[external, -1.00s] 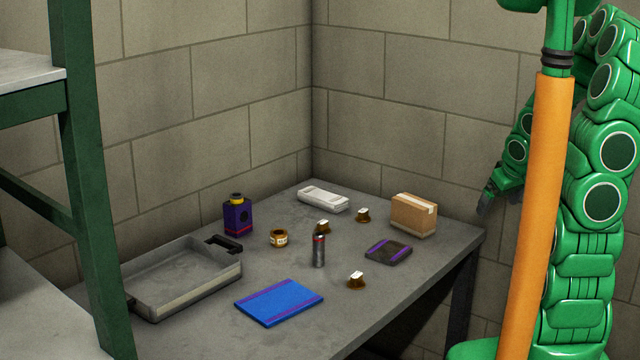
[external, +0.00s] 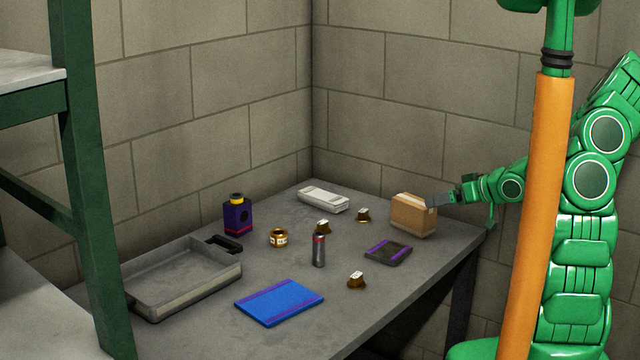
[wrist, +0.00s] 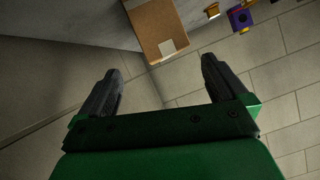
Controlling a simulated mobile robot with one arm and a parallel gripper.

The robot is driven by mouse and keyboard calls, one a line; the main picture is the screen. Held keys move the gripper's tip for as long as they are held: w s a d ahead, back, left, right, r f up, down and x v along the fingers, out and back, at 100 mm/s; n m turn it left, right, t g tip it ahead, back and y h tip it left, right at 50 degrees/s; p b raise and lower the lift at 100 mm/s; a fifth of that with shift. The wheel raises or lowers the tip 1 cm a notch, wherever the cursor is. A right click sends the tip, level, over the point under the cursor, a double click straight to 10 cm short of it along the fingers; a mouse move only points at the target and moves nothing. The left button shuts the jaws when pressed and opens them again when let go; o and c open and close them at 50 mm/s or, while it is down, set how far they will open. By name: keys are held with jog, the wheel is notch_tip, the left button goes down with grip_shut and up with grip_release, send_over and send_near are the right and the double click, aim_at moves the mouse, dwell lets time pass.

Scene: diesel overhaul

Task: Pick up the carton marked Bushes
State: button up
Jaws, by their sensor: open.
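A brown cardboard carton (external: 412,216) with a pale tape strip stands upright at the right end of the grey table. No marking on it is readable. It also shows in the wrist view (wrist: 156,22), ahead of and between the fingers. My gripper (external: 432,202) is at the carton's upper right side in the external view. In the wrist view my gripper (wrist: 160,78) has its two dark fingers wide apart with nothing between them. The carton lies beyond the fingertips. I cannot tell from the external view whether a finger touches it.
On the grey table (external: 210,332) are a dark purple-edged pad (external: 388,252), a white device (external: 323,199), several small brass parts, a grey cylinder (external: 318,249), a purple bottle (external: 238,215), a blue folder (external: 279,302) and a metal tray (external: 182,282). Block walls stand close behind.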

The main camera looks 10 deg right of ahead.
aim_at(419, 202)
jog(key=shift+x, duration=1.25)
jog(key=shift+w+a+f, duration=0.25)
jog(key=shift+w+a, duration=0.75)
jog(key=shift+a, duration=0.25)
jog(key=shift+x, duration=0.95)
jog(key=shift+f, duration=0.1)
jog(key=c, duration=1.3)
